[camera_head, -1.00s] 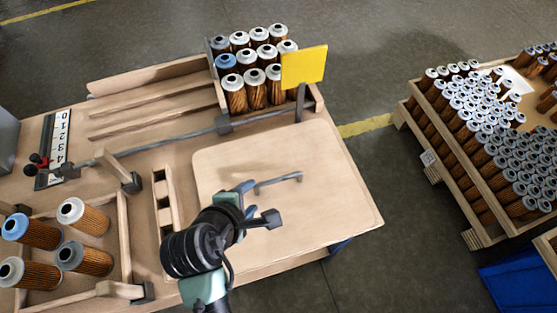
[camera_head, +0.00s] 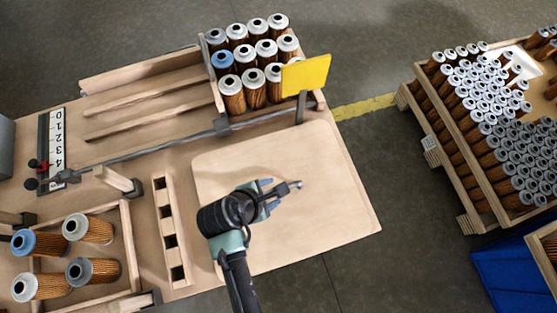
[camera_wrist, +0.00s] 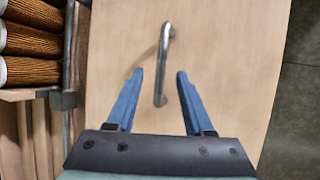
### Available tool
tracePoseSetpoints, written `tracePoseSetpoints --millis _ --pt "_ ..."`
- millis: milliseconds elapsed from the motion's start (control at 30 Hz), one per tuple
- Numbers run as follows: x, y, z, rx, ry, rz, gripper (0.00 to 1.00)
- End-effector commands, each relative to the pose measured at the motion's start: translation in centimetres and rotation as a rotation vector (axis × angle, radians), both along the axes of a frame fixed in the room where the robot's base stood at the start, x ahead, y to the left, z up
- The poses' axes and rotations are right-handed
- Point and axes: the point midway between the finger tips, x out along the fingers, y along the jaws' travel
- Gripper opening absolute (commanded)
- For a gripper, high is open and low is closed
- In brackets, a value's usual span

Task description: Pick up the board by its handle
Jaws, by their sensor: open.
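The board (camera_head: 330,220) is a pale flat wooden panel with rounded corners on the right part of the bench; it also fills the middle of the wrist view (camera_wrist: 240,60). Its handle (camera_wrist: 165,60) is a grey metal bar, which in the wrist view runs up the picture between and beyond my fingers. In the head view only the handle's right end (camera_head: 298,184) shows clearly; my gripper hides the rest. My gripper (camera_head: 270,195) is over the board at the handle. In the wrist view its blue fingers (camera_wrist: 159,72) are open, one each side of the handle's near end, with gaps.
A crate of filter cartridges (camera_head: 254,92) and a yellow plate (camera_head: 306,75) on a post stand behind the board. A slotted wooden strip (camera_head: 170,230) lies left of it. A cartridge-filled pallet box (camera_head: 480,130) stands across the floor at right.

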Motion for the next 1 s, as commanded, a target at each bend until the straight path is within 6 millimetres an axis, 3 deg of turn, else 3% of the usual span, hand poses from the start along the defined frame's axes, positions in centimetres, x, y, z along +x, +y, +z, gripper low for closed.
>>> tracePoseSetpoints --millis 400,733,767,1000 --pt "1.7 -1.8 -4.0 0.001 0.0 -0.002 0.52" --pt "1.9 -2.0 -4.6 0.002 0.0 -0.001 0.52" --pt "1.9 -2.0 -4.6 0.002 -0.001 -0.001 0.5" --pt "1.9 -2.0 -4.6 0.001 0.0 -0.001 0.07"
